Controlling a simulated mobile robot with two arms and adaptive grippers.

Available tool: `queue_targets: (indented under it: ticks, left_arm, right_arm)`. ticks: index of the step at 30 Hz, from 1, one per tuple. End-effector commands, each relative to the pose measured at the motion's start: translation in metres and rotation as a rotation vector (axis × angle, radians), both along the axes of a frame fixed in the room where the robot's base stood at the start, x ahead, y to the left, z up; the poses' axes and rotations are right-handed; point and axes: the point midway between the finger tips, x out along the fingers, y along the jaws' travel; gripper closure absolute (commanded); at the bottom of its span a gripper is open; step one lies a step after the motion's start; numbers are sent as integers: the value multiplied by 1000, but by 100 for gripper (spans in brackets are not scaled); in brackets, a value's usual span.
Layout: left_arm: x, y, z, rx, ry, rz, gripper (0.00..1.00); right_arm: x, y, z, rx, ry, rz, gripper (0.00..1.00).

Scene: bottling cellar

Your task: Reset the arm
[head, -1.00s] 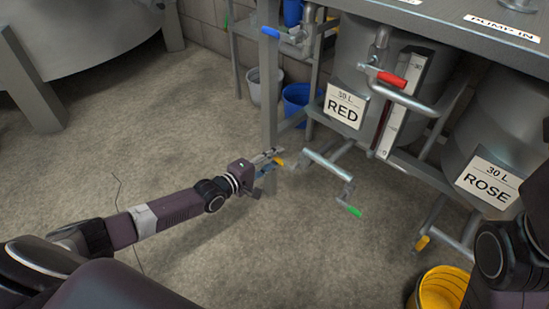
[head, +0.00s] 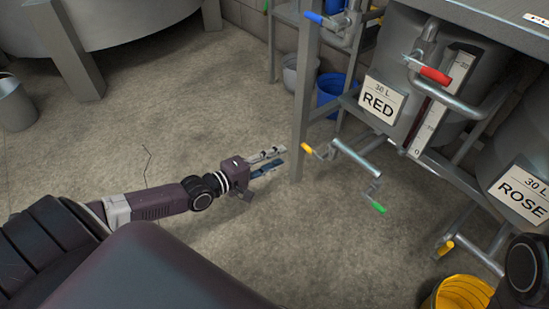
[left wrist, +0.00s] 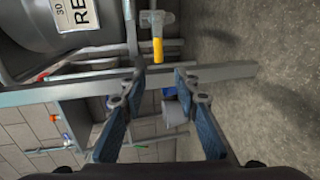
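My left arm reaches in from the left of the head view. Its gripper (head: 272,161) hangs over the bare floor, left of the grey frame leg (head: 302,110). In the left wrist view the two blue-padded fingers (left wrist: 153,105) stand wide apart, with nothing between them. The yellow-handled valve (head: 308,148) is right of the gripper and apart from it. It also shows in the left wrist view (left wrist: 158,48), beyond the fingers. My right arm shows in part at the lower right of the head view; its gripper is out of view.
The RED tank (head: 398,75) and the ROSE tank (head: 525,150) stand at the right, with pipes, a red-handled valve (head: 436,75) and a green-handled valve (head: 379,208) jutting out. A yellow bucket (head: 462,294) stands at lower right. The floor (head: 150,120) at centre left is clear.

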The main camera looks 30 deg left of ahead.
Motion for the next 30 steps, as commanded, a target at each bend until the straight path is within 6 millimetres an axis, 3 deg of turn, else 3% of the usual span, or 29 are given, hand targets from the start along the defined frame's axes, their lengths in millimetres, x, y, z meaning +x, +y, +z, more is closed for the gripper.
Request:
queue_targets:
  ticks: [19, 22, 26, 30]
  left_arm:
    - [-5, 1, 1, -1, -1, -1, 71]
    - [-6, -9, 10, 7, -27, -14, 71]
    - [-11, -51, 50, 51, -163, -65, 71]
    - [-27, -112, 133, 146, -438, -101, 71]
  right_arm:
    - [0, 0, 0, 0, 1, 0, 100]
    - [2, 0, 0, 0, 7, 0, 100]
    - [9, -1, 0, 1, 37, 1, 100]
    - [18, -2, -5, 5, 89, 5, 100]
